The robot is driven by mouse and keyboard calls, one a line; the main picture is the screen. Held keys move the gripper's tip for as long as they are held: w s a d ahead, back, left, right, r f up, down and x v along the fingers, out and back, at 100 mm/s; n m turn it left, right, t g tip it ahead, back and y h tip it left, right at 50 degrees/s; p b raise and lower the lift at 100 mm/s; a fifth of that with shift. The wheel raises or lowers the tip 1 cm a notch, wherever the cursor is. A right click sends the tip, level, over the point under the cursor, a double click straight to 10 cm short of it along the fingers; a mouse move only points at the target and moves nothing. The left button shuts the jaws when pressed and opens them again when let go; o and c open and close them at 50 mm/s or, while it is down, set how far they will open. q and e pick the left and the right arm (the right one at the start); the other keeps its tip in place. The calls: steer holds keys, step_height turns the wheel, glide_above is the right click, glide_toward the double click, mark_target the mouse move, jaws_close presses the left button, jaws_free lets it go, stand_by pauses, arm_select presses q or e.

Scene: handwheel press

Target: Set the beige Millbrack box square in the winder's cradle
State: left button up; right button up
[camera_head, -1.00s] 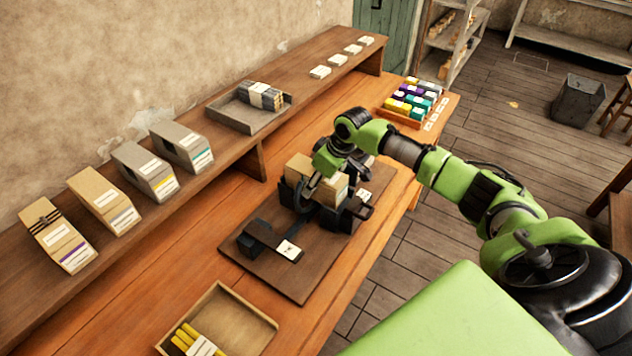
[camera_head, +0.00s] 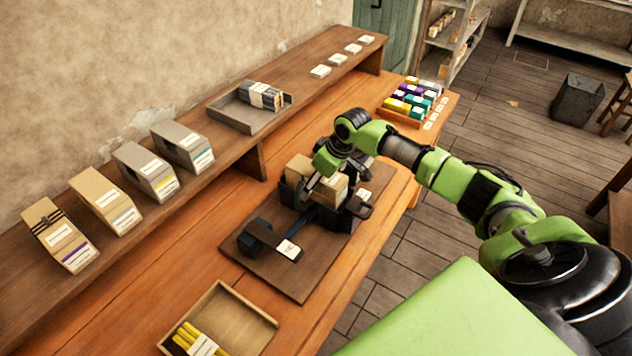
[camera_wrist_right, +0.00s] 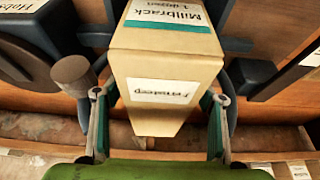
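The beige Millbrack box (camera_head: 331,190) sits low among the dark uprights of the winder's cradle (camera_head: 291,190), partly behind my right gripper. In the right wrist view the box (camera_wrist_right: 165,65) fills the middle, with a teal-striped Millbrack label and a white label on its nearer face. My right gripper (camera_wrist_right: 160,110) has one finger on each side of the box. The fingers lie very close to its sides; whether they press on it is unclear. The box's lower part and seating are hidden. My left gripper is not in view.
The winder stands on a dark board (camera_head: 310,280). A tray with yellow rolls (camera_head: 245,315) lies in front. Several boxes (camera_head: 150,172) and a grey tray (camera_head: 240,118) stand on the raised shelf. A crate of coloured packs (camera_head: 405,118) is at the far end.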

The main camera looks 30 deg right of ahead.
steer(key=v, duration=1.2)
steer(key=shift+r+p, duration=0.6)
steer(key=shift+p, duration=0.45)
steer(key=shift+f, duration=0.1)
